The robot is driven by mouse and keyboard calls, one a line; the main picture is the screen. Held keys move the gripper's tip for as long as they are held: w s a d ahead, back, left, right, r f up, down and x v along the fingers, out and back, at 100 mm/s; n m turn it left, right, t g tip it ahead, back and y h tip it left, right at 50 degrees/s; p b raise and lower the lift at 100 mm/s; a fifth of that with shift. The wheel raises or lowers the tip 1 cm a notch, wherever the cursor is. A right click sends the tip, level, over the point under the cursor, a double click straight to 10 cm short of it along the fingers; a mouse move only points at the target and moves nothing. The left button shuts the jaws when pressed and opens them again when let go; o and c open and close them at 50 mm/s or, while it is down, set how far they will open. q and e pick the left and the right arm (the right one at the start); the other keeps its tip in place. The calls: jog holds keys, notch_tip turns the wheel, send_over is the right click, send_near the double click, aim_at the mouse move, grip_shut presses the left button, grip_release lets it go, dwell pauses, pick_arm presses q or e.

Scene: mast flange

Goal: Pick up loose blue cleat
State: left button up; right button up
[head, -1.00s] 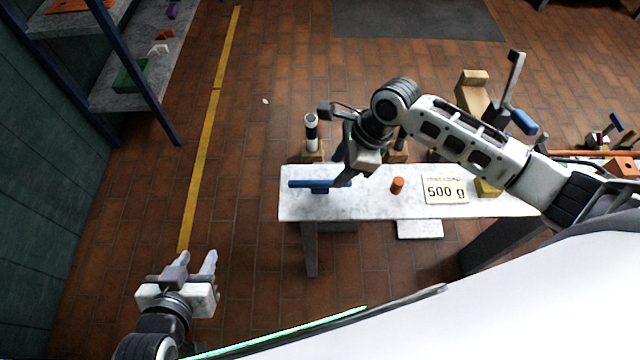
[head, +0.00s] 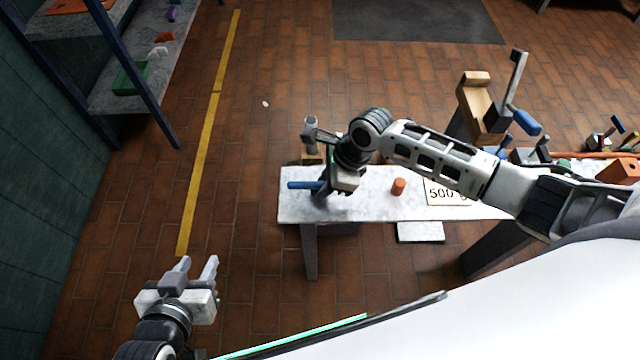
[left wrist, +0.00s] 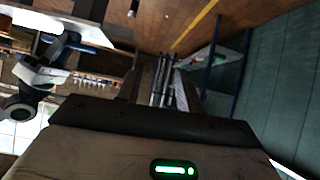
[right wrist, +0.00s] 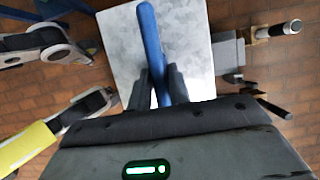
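The blue cleat (head: 303,185) is a bar lying near the left end of the pale table (head: 380,209). My right gripper (head: 325,192) is low over the table at the cleat's right part and hides some of it. In the right wrist view the bar of the cleat (right wrist: 151,45) runs between my right gripper's two fingers (right wrist: 160,85), one close on each side. I cannot tell whether they touch or grip it. My left gripper (head: 196,264) is open and empty, off the table at the lower left.
An orange cylinder (head: 398,186) and a sign reading 500 g (head: 440,192) are on the table, right of my right gripper. A grey-topped post (head: 311,124) stands behind it. A wooden piece with a clamp (head: 478,100) stands back right. Shelving (head: 128,95) is at the left, with open floor between.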

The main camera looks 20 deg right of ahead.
grip_shut()
jog(key=shift+r, duration=0.15)
